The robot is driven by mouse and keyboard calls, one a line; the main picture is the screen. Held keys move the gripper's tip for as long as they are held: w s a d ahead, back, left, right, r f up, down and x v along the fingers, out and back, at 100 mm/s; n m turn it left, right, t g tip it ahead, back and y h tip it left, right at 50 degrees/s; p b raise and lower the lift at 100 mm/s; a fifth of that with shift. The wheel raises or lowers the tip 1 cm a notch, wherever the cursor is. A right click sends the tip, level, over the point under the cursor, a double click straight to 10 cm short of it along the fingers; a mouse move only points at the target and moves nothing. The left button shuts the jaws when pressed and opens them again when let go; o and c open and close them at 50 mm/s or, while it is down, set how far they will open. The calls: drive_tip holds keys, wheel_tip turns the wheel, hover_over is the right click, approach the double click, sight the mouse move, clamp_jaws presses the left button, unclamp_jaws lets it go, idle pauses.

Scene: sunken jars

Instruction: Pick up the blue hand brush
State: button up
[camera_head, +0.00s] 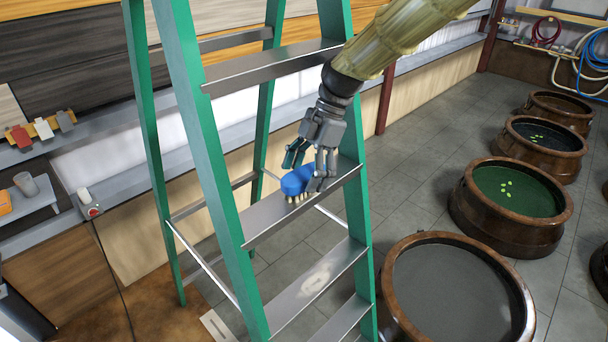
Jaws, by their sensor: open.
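The blue hand brush (296,181) lies on a metal step of the green stepladder (210,150), bristles down, with pale bristles showing along its lower edge. My gripper (308,176) comes down from above at the brush. Its fingers are open, one on the far left side and one on the near right side of the brush. The right fingers hide the right end of the brush. I cannot tell whether any finger touches it.
The ladder's side rails and a higher step (270,66) stand close around my arm. Several sunken jars line the right, the nearest with grey liquid (450,295), another green (513,190). A shelf (30,200) with small items is at the left. Grey floor lies between ladder and jars.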

drive_tip(key=shift+s+f, duration=0.1)
drive_tip(key=shift+f, duration=0.15)
drive_tip(key=c, duration=1.2)
drive_tip(key=shift+r, duration=0.1)
drive_tip(key=shift+c, duration=0.2)
wheel_tip(320, 180, up, 3)
drive_tip(key=b, duration=0.3)
drive_tip(key=shift+r, duration=0.1)
drive_tip(key=s+d+r+b, duration=0.1)
drive_tip(key=s+d+b, duration=0.1)
drive_tip(key=s, duration=0.5)
drive_tip(key=s+d+b, duration=0.3)
drive_tip(key=s, duration=0.5)
drive_tip(key=shift+d+r+b, duration=0.25)
drive_tip(key=shift+r+b, duration=0.1)
drive_tip(key=shift+b, duration=0.05)
